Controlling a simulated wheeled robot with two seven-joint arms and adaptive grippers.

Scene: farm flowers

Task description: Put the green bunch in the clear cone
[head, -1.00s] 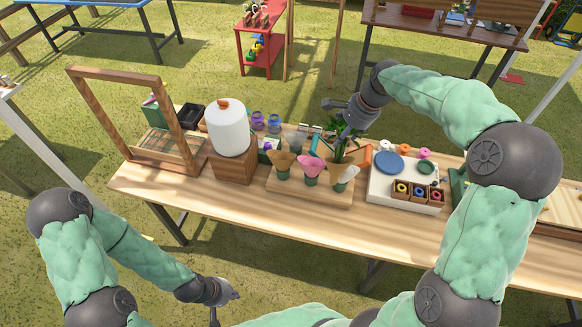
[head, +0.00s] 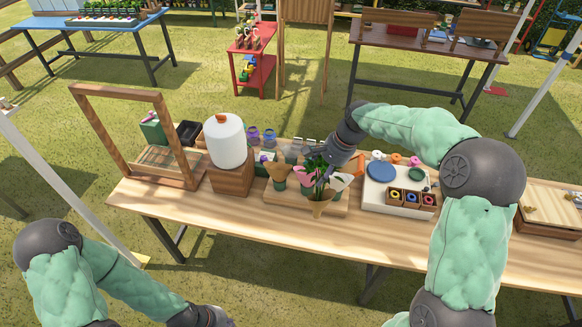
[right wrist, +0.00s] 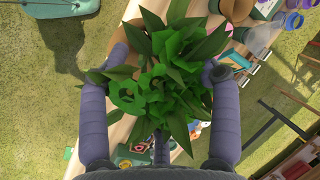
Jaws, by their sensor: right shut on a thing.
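In the right wrist view, the bunch (right wrist: 165,85) fills the space between the fingers of my right gripper (right wrist: 162,66). The pale cone, apparently the clear one (head: 342,181), stands on the stand just right of the bunch. My left gripper (head: 228,322) is at the bottom edge, mostly cut off, away from the table.
The stand (head: 280,196) also bears a brown cone (head: 278,171) and a pink cone (head: 301,174), partly hidden by leaves. A white tray (head: 375,201) is to the right. A white dispenser (head: 225,143) and a wooden frame (head: 165,135) are left. The table's front strip (head: 230,212) is clear.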

